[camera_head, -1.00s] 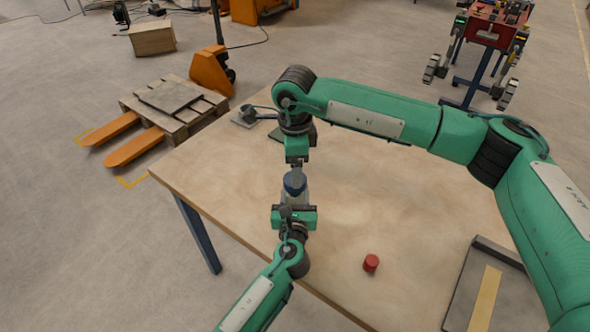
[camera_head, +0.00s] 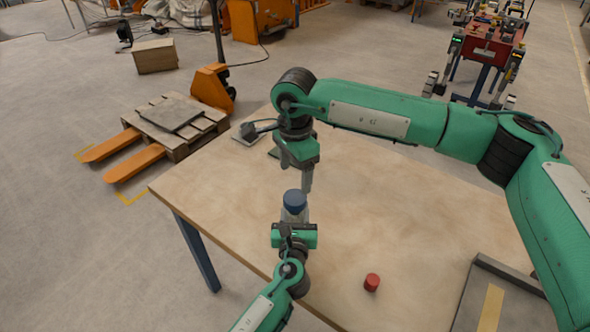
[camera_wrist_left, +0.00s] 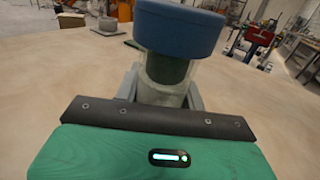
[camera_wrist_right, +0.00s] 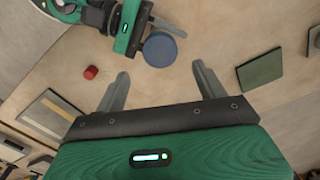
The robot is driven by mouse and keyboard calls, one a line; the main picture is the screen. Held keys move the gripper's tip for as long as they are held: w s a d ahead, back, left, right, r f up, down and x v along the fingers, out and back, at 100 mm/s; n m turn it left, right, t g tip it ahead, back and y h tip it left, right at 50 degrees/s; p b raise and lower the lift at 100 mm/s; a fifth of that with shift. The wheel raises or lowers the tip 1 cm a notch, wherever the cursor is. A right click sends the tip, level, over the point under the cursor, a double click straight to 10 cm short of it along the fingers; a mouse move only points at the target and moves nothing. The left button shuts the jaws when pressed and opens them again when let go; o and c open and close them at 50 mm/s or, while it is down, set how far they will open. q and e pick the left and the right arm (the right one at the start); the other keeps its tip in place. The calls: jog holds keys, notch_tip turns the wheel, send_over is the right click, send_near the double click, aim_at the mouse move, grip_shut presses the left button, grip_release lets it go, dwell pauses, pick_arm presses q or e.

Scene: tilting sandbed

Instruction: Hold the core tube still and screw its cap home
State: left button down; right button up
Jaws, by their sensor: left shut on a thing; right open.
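The core tube (camera_head: 293,215) is a clear tube standing upright near the table's front left edge. My left gripper (camera_head: 293,228) is shut on it; the tube also shows between the fingers in the left wrist view (camera_wrist_left: 168,88). The blue cap (camera_head: 295,199) sits on top of the tube; it shows large in the left wrist view (camera_wrist_left: 180,27) and round in the right wrist view (camera_wrist_right: 160,49). My right gripper (camera_head: 308,185) is open and empty, apart from the cap, above and behind it. In the right wrist view its fingers (camera_wrist_right: 160,85) are spread wide with the cap beyond them.
A red cap-like piece (camera_head: 372,282) lies on the table (camera_head: 400,210) to the right of the tube. A grey tray (camera_head: 465,300) with a yellowish strip is at the front right. A dark green pad (camera_wrist_right: 260,70) lies behind. The middle of the table is clear.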

aim_at(295, 197)
jog(key=shift+f, duration=4)
jog(key=c, duration=1)
jog(key=o, duration=1.1)
jog(key=shift+o, duration=0.2)
notch_tip(295, 197, up, 12)
